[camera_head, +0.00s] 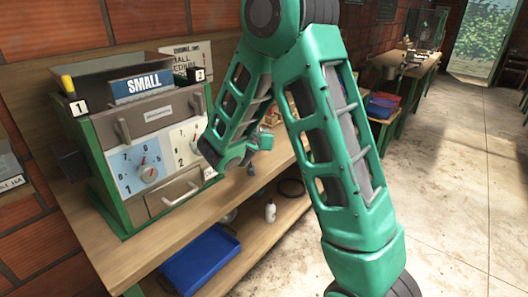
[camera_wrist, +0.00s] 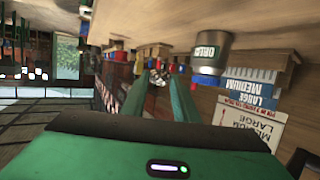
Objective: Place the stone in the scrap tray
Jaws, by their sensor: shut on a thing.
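My gripper (camera_wrist: 162,72) shows its two green fingers in the wrist view, closing toward each other at the tips. A small greyish stone (camera_wrist: 157,76) is between the fingertips, partly hidden and too small to see in detail. In the head view my arm's end is over the right part of the bench, and my own links hide much of it. A blue tray (camera_head: 190,276) lies on the lower shelf, below and left of my gripper. No label shows on it, so I cannot tell whether it is the scrap tray.
A green-framed machine (camera_head: 150,160) with dials and a SMALL sign stands on the wooden bench (camera_head: 80,235). A white bottle (camera_head: 270,213) stands on the lower shelf. Red (camera_head: 385,100) and blue bins sit farther back. A labelled can (camera_wrist: 210,53) shows near my fingers. Floor at right is clear.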

